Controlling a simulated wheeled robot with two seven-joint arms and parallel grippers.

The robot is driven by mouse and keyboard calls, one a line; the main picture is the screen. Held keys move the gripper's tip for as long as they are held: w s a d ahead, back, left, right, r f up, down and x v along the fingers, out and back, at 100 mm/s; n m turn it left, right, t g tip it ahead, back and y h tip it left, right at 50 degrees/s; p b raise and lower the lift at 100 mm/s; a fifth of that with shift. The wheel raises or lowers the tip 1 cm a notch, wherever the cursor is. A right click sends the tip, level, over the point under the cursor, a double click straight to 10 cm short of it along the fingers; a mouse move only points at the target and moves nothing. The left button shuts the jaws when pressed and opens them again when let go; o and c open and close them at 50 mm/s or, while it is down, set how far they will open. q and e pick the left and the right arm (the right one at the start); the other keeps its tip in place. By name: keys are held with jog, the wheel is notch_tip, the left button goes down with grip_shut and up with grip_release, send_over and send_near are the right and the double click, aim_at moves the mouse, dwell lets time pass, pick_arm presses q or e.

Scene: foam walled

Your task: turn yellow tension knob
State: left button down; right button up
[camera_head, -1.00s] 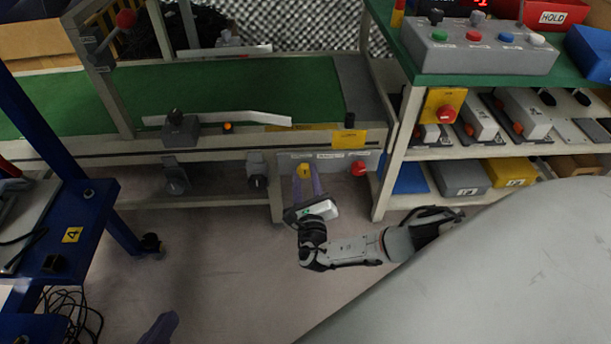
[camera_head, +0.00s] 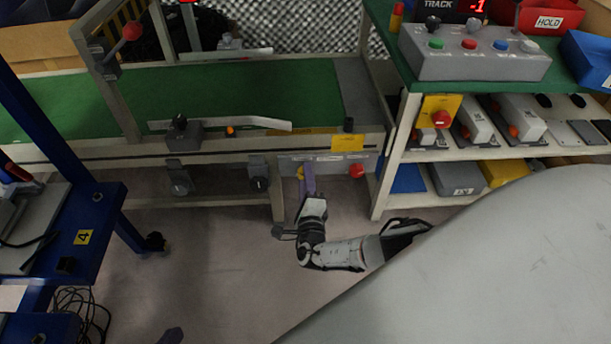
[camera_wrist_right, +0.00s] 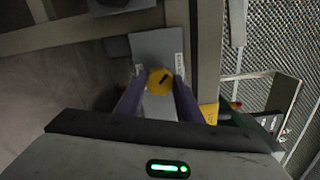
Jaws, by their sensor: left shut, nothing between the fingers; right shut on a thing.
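The yellow tension knob (camera_head: 300,173), with a dark pointer mark on its face, sits on a grey panel (camera_head: 325,167) at the front of the conveyor frame. In the right wrist view the knob (camera_wrist_right: 160,82) lies between the two purple fingers. My right gripper (camera_head: 307,179) is shut on the knob, and its fingers partly cover it in the head view. In the right wrist view the pointer slants up to the right. My left gripper (camera_head: 172,336) shows only as a dark tip at the bottom edge, shut and away from the panel.
A red button (camera_head: 357,171) is right of the knob on the same panel. A black knob (camera_head: 259,184) on a grey box is to the left. The green conveyor belt (camera_head: 240,90) runs above. A shelf rack stands right; a blue cart (camera_head: 97,215) stands left.

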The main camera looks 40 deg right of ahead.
pick_arm(q)
jog(key=shift+s+a+f, duration=0.1)
jog(key=shift+a+f, duration=0.1)
jog(key=shift+f, duration=0.2)
pick_arm(e)
jog(key=shift+n, duration=1.8)
pick_arm(q)
jog(key=shift+p, duration=0.3)
jog(key=shift+r, duration=0.1)
pick_arm(e)
jog(key=o, duration=1)
jog(key=shift+o, duration=0.2)
pick_arm(q)
jog(key=shift+r, duration=0.1)
pick_arm(e)
jog(key=shift+s+a, duration=0.1)
